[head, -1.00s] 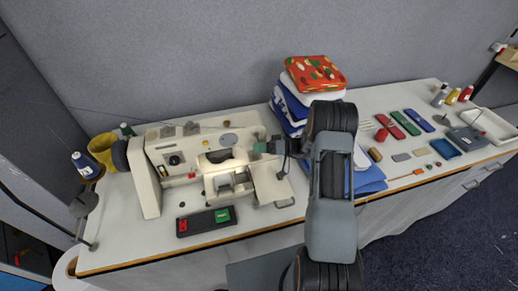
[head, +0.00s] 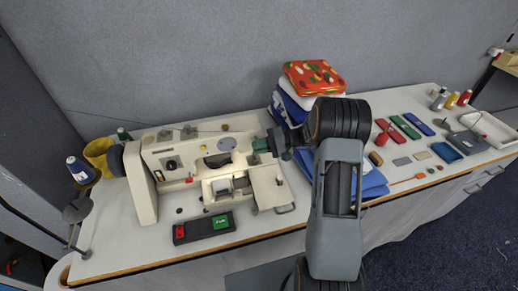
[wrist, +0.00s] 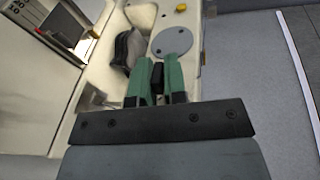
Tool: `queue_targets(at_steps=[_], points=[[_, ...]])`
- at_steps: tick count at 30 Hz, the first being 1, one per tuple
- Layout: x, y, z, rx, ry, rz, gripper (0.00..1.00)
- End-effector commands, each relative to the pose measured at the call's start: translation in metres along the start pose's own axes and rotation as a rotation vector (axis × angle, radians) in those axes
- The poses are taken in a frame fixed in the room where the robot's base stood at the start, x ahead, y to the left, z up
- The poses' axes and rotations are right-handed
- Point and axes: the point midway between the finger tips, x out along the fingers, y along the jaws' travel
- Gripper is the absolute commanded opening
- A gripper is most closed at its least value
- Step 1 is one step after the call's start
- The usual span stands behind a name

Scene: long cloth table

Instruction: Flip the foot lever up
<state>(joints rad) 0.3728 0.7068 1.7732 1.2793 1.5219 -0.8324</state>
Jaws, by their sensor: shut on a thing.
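The white sewing machine (head: 148,195) stands on the left part of the table. My gripper (head: 256,146) reaches in from the right to the machine's right end. In the wrist view its two green fingers (wrist: 158,78) are close together over the machine's pale casing (wrist: 215,60), beside a round grey disc (wrist: 172,41) and a dark rounded recess (wrist: 126,48). The fingers are shut on a small dark part between them, which fits the foot lever. The fingers hide most of it, so its tilt cannot be told.
A black pedal-like box (head: 204,227) with red and green buttons lies in front of the machine. Folded cloths (head: 314,77) are stacked just behind and right of my gripper. Small tools and coloured cases (head: 405,127) lie farther right. Thread spools stand at the far left.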

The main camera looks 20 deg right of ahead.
Motion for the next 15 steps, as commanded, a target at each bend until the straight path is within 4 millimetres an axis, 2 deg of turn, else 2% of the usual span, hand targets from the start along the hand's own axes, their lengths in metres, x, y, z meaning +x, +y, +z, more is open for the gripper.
queue_targets(at_steps=[15], points=[[-0.0010, -0.0061, -0.0006, 0.141, -0.029, 0.029, 0.00]])
